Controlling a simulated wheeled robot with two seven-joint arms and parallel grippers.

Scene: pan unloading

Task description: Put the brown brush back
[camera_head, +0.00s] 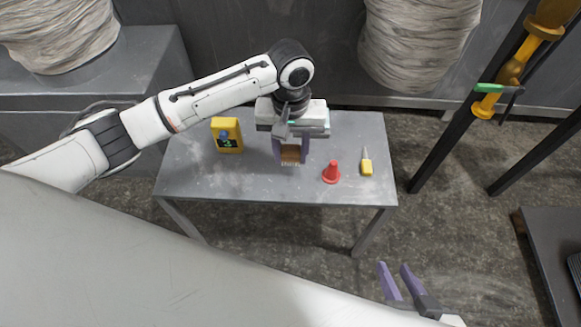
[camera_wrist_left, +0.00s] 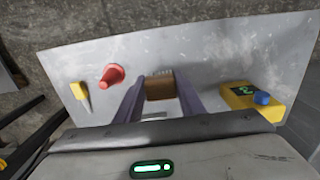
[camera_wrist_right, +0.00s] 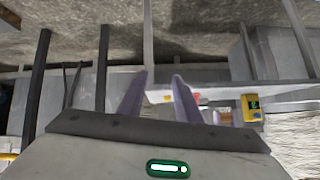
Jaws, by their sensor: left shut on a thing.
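The brown brush (camera_head: 290,154) is between the purple fingers of my left gripper (camera_head: 290,150), over the middle of the grey table (camera_head: 240,185). In the left wrist view the brush (camera_wrist_left: 160,88) shows as a brown block between the fingertips of the left gripper (camera_wrist_left: 160,95). That gripper is shut on it. I cannot tell whether the brush touches the tabletop. My right gripper (camera_head: 394,272) is in front of the table near the bottom of the head view. Its two fingers are apart and nothing shows between them.
On the table, a yellow device with a blue knob (camera_head: 227,135) stands left of the brush. A red cone-shaped thing (camera_head: 331,173) and a yellow-handled screwdriver (camera_head: 367,163) are to its right. Dark posts (camera_head: 450,130) stand beyond the table's right side. The table's front left is clear.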

